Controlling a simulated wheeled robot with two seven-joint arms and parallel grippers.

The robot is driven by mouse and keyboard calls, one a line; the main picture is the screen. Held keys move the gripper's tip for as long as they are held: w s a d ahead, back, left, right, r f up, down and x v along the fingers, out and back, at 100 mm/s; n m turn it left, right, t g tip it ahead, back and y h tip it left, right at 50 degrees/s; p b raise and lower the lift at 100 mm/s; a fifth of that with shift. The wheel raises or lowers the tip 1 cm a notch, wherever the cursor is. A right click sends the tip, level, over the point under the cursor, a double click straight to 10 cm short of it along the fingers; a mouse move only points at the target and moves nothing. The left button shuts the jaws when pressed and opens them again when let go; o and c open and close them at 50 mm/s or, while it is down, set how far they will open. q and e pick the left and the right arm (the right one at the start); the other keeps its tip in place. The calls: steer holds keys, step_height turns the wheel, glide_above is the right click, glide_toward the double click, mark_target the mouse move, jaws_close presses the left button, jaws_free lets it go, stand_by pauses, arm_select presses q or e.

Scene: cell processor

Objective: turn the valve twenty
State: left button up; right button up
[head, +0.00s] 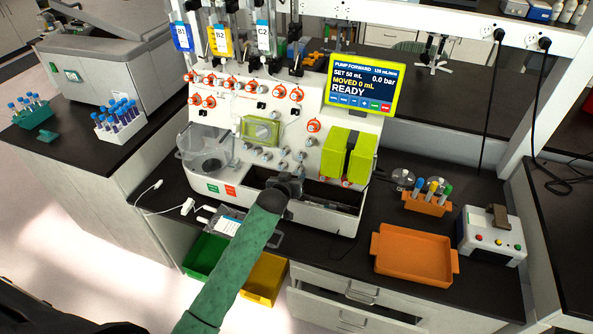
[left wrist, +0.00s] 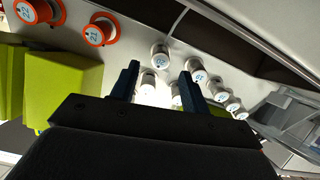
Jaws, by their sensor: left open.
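The cell processor (head: 285,125) is a white machine on the dark bench, with orange and white valve knobs on its front. My left gripper (head: 283,184) is low in front of it in the head view, its tips partly hidden. In the left wrist view my left gripper (left wrist: 158,72) is open and empty, its two dark fingers pointing at the panel. A white knob (left wrist: 160,56) shows between and just beyond the fingertips. Its label is too small to read surely as twenty. Orange-ringed knobs 21 (left wrist: 101,29) and 22 (left wrist: 35,11) are to the left. My right gripper is out of view.
A lime-green block (head: 348,155) and a screen reading READY (head: 361,84) are at the machine's right. An orange tray (head: 414,258) and a tube rack (head: 427,204) stand on the bench. A clear jar (head: 207,150) is at the machine's left.

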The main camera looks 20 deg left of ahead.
mark_target(297, 172)
arm_select(q)
steer(key=p+x, duration=0.1)
steer(key=x, duration=0.2)
steer(key=shift+w, duration=0.15)
steer(key=shift+w+f, duration=0.25)
steer(key=shift+w, duration=0.1)
steer(key=c, duration=1)
